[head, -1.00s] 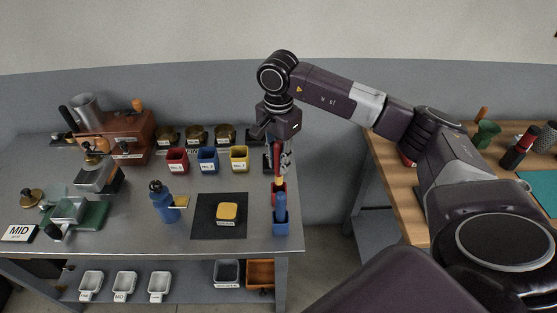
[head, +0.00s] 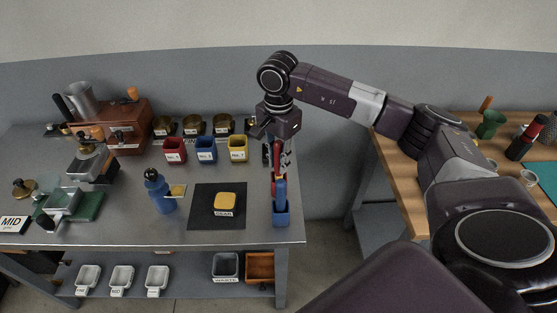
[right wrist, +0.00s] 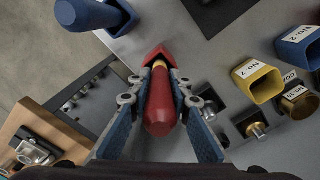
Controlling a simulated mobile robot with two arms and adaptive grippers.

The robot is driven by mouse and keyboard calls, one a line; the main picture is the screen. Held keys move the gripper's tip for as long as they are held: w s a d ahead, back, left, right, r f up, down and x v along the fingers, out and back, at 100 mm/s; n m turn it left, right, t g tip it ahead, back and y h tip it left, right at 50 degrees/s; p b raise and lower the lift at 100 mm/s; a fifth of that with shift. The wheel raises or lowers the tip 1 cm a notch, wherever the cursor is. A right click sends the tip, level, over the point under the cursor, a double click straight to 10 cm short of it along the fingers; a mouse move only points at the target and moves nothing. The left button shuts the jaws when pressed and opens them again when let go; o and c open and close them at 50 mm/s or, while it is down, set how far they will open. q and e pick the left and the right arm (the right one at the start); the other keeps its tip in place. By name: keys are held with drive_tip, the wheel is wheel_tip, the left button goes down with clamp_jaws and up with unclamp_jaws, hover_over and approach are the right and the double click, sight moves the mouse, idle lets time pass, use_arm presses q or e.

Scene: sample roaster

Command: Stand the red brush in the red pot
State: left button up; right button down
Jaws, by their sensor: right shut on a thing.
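My right gripper (right wrist: 160,102) is shut on the red brush (right wrist: 160,110), holding it roughly upright by its red handle. In the head view the right gripper (head: 279,160) is above the right end of the steel table, with the red brush (head: 276,158) between its fingers. The red pot (right wrist: 155,53) is directly below the brush; the brush's yellow collar is at the pot's mouth and its lower end is hidden there. In the head view the pot is mostly hidden behind a blue brush. My left gripper is not in view.
A blue pot (head: 281,219) holding a blue brush (head: 281,190) stands just in front of the red pot. Red, blue and yellow (head: 238,149) numbered cups stand to the left. A dark mat (head: 203,222) lies nearby. The table's right edge is close.

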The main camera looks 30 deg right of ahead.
sight(279, 142)
drive_tip(key=shift+f, duration=0.15)
drive_tip(key=shift+f+b, duration=1.4)
drive_tip(key=c, duration=1.7)
unclamp_jaws()
drive_tip(key=shift+r, duration=0.1)
wheel_tip(279, 142, up, 12)
